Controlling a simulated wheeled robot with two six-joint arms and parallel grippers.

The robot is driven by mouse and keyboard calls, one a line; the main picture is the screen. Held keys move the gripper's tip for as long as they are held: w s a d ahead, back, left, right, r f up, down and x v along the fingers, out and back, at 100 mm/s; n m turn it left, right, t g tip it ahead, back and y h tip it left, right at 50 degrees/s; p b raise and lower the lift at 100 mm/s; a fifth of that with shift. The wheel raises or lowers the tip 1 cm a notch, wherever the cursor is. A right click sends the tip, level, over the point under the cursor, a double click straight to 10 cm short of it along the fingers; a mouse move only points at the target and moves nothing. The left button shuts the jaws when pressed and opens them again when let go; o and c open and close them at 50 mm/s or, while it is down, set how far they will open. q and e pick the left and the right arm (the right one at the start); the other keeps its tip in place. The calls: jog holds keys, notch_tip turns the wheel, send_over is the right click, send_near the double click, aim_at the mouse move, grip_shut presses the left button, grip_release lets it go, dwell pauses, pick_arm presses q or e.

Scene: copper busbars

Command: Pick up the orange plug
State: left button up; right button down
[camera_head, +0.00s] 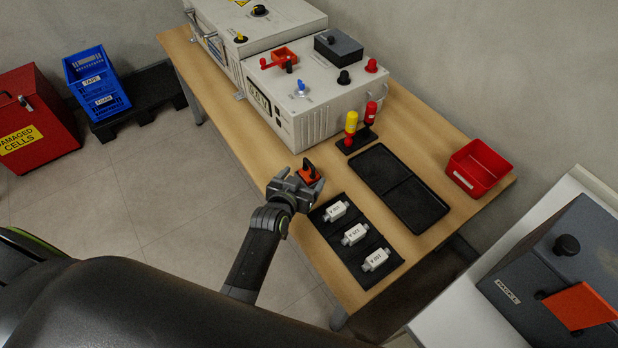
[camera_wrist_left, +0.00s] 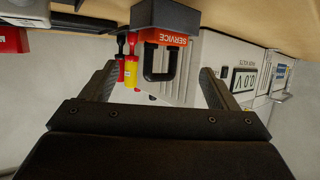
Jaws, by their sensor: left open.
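The orange plug (camera_head: 309,175) stands on the wooden table near its front edge, with a black handle on top. In the left wrist view the plug (camera_wrist_left: 165,38) shows upside down, with an orange label reading SERVICE and a black loop handle. My left gripper (camera_head: 301,181) is open at the plug. In the left wrist view the fingers (camera_wrist_left: 158,85) stand apart, one on each side of the handle, and the handle reaches toward the space between them. I cannot tell whether either finger touches it. My right gripper is not in view.
A black mat (camera_head: 328,230) with three white fuses lies close on the right. A black tray (camera_head: 430,211), a red bin (camera_head: 478,168) and a stand with yellow and red tools (camera_head: 351,124) are farther right and back. A large beige unit (camera_head: 325,110) stands behind the plug.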

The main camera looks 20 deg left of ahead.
aim_at(308, 175)
pick_arm(q)
jog(key=shift+w+f+b, duration=0.25)
jog(key=shift+f+b, duration=0.15)
jog(key=shift+b, duration=0.15)
jog(key=shift+w+f+b, duration=0.65)
jog(key=shift+b, duration=0.35)
jog(key=shift+b+x, duration=0.75)
jog(key=shift+b, duration=0.1)
jog(key=shift+w+d+f+b, duration=0.1)
jog(key=shift+w+f+b, duration=0.1)
jog(key=shift+w+b, duration=0.35)
jog(key=shift+r, duration=0.1)
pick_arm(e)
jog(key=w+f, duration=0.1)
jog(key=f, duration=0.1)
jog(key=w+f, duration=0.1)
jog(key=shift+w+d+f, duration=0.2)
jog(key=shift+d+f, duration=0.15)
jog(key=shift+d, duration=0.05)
